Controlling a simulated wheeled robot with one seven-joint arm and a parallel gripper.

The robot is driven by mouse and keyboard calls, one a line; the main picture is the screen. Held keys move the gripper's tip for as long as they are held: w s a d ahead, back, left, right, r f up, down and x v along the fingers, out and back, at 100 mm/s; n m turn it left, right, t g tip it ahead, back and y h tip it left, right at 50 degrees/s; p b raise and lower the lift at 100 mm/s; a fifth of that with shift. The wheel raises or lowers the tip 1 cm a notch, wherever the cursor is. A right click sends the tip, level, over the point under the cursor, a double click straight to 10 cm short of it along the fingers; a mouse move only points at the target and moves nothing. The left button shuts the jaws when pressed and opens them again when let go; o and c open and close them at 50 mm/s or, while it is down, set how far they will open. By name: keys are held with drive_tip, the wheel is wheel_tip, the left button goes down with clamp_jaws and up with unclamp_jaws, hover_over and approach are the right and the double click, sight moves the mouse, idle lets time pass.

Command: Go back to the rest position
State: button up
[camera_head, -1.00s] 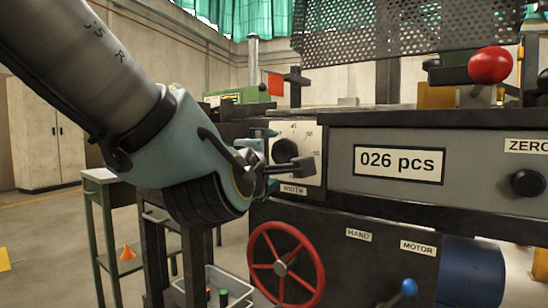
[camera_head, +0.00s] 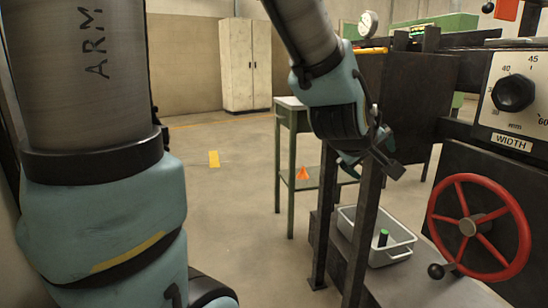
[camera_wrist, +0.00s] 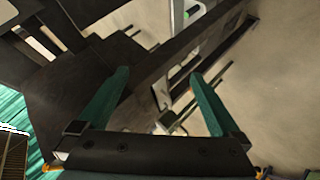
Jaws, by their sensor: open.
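A grey bin (camera_head: 391,250) with a green-topped item stands below my gripper on the machine's lower shelf. A green side table (camera_head: 293,105) with an orange cone (camera_head: 302,174) stands behind. A cabinet (camera_head: 246,65) is at the back. The floor left of the table is clear.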

drive_tip(key=w+a+f+m+g+y, duration=0.1)
drive_tip(key=a+f+g+y, duration=0.1)
drive_tip(key=a+f, duration=0.45)
drive_tip(key=w+a+f+m+g+y, duration=0.1)
drive_tip(key=a+f+y, duration=0.2)
drive_tip(key=a, duration=0.6)
drive_tip(key=s+a+f+m+g+y, duration=0.1)
drive_tip(key=s+a+f+g, duration=0.15)
drive_tip(key=a, duration=0.35)
drive_tip(key=s+a+f+m+g+y, duration=0.1)
drive_tip(key=s+a+f+g, duration=0.15)
drive_tip(key=a, duration=0.45)
wheel_tip(320, 180, up, 30)
drive_tip(key=p, duration=3)
drive_tip(key=shift+d+t, duration=0.4)
